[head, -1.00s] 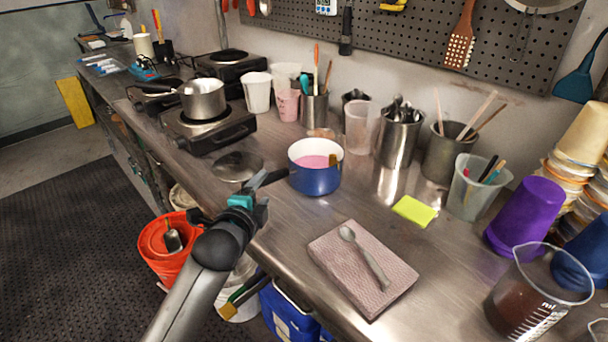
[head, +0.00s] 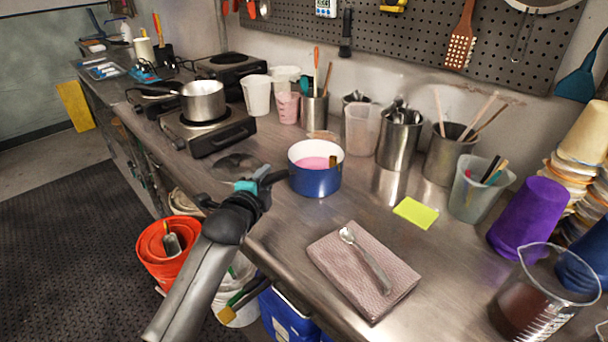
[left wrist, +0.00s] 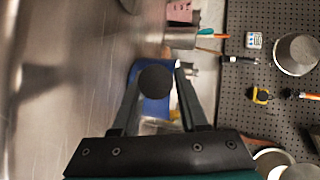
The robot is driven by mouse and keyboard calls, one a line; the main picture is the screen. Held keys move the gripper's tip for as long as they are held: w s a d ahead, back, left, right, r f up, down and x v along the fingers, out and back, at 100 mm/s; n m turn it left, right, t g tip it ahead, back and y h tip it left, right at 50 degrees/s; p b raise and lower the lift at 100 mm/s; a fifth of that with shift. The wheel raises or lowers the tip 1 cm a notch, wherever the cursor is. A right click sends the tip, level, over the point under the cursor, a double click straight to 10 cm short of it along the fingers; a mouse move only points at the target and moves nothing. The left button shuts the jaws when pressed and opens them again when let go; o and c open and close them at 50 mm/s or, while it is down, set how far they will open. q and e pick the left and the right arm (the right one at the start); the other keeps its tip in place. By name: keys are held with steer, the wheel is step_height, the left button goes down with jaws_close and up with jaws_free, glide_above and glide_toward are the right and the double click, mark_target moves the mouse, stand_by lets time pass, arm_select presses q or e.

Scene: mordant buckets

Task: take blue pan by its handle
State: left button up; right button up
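The blue pan (head: 315,180) stands on the steel counter with pink liquid inside its white interior. In the head view my left gripper (head: 268,181) is at the pan's left side, and the handle is largely hidden there. In the left wrist view the pan (left wrist: 155,106) shows behind a dark round shape (left wrist: 155,81), which looks like the handle seen end-on. That shape lies between the two spread fingers of my left gripper (left wrist: 157,72). The fingers look open; whether one touches the handle I cannot tell. My right gripper is not in view.
A dark round lid (head: 237,166) lies left of the pan. A folded pink cloth (head: 335,275) with a spoon lies in front, and a yellow note (head: 416,213) lies to the right. Containers line the back. An orange bucket (head: 166,266) stands below the counter edge.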

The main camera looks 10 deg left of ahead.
arm_select(q)
jaws_close()
steer(key=shift+w+r, duration=0.1)
steer(key=shift+r, duration=0.25)
